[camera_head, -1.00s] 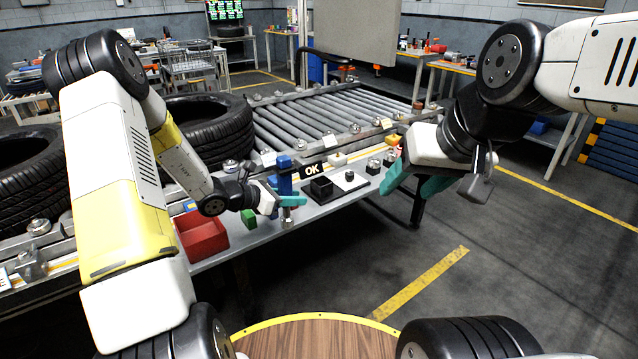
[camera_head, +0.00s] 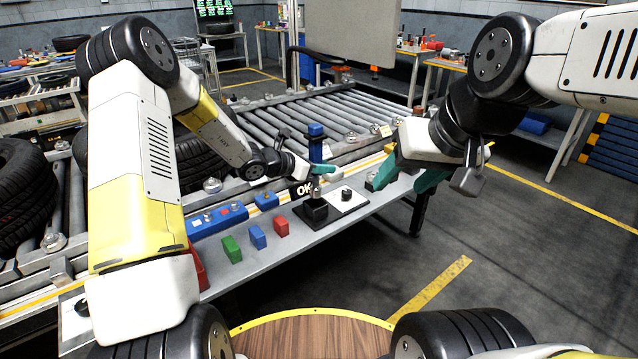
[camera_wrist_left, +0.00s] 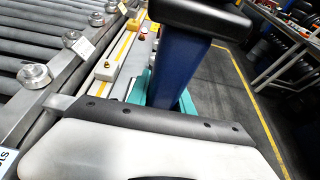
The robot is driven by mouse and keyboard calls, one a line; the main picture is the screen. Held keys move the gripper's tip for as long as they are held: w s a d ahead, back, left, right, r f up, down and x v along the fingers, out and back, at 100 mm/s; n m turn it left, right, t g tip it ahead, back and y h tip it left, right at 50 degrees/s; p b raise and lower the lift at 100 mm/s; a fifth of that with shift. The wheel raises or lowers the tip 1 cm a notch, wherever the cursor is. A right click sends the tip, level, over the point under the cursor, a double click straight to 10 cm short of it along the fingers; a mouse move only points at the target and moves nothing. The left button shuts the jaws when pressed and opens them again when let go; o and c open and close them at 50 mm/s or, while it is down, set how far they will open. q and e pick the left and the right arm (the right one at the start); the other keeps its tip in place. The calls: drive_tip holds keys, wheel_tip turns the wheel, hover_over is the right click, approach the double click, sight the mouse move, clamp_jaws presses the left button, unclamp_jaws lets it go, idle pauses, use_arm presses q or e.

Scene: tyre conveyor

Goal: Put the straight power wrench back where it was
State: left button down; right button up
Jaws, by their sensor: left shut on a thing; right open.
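The straight power wrench (camera_head: 316,152) is blue with a metal lower end, and stands roughly upright in my left gripper (camera_head: 312,171). Its blue shaft and black top also fill the upper middle of the left wrist view (camera_wrist_left: 178,68), between the teal fingers. Below the wrench is a black square holder (camera_head: 315,214) on the bench. The wrench's metal end is right over the holder's opening; I cannot tell whether it is inside. My right gripper (camera_head: 411,178) is open and empty, above the bench's right end.
The bench (camera_head: 262,265) carries green (camera_head: 232,249), blue (camera_head: 257,237) and red (camera_head: 281,227) blocks, and a long blue box (camera_head: 218,219). A white plate (camera_head: 352,203) lies beside the holder. The roller conveyor (camera_head: 290,116) runs behind the bench.

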sight(320, 186)
use_arm(q)
drive_tip(key=shift+f, duration=3.45)
drive_tip(key=shift+f, duration=0.15)
drive_tip(key=c, duration=1.1)
unclamp_jaws()
drive_tip(key=shift+f, duration=0.1)
